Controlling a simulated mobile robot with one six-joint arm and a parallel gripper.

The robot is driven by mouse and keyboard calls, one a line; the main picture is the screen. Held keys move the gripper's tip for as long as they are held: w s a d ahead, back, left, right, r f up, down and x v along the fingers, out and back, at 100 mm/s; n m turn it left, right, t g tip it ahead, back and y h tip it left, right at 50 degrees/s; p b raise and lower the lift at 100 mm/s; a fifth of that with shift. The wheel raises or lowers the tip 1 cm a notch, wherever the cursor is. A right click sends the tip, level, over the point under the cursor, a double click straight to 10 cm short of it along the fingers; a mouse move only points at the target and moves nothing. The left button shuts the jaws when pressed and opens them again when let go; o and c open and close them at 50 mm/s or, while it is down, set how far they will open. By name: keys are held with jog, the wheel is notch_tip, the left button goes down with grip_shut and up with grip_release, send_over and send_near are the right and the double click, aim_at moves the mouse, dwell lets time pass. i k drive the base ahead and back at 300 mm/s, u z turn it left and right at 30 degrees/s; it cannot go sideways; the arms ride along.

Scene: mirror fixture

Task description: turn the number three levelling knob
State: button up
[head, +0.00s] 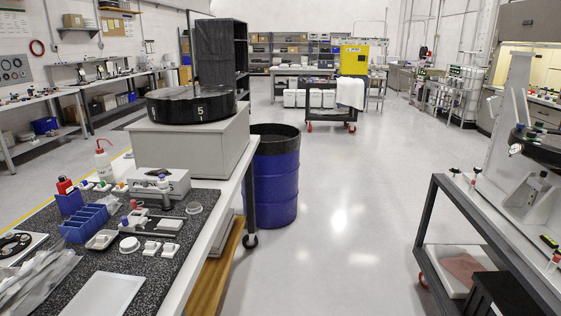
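A black round disc-shaped body (190,106) sits on a pale grey box on the left bench, with a white 5 on its side. A white upright fixture (505,145) stands on the cart at the right, with a dark round part (543,148) and a small dial gauge (515,149) on it. A small grey cylindrical part (536,187) is below the dark round part. I cannot make out a knob marked three on either piece. My gripper is not in view.
The left bench (178,197) holds a blue rack (84,222), bottles and small parts. A blue drum (274,178) stands beside it. The dark-framed cart (468,215) is at the right edge. The floor (340,235) between them is clear back to a black trolley (331,112).

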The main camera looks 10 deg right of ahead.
aim_at(477, 170)
jog(key=z, duration=0.1)
jog(key=i, duration=1.6)
jog(key=z, duration=0.9)
jog(key=i, duration=0.5)
jog(key=z, duration=0.9)
jog(key=i, duration=0.8)
jog(key=z, duration=0.45)
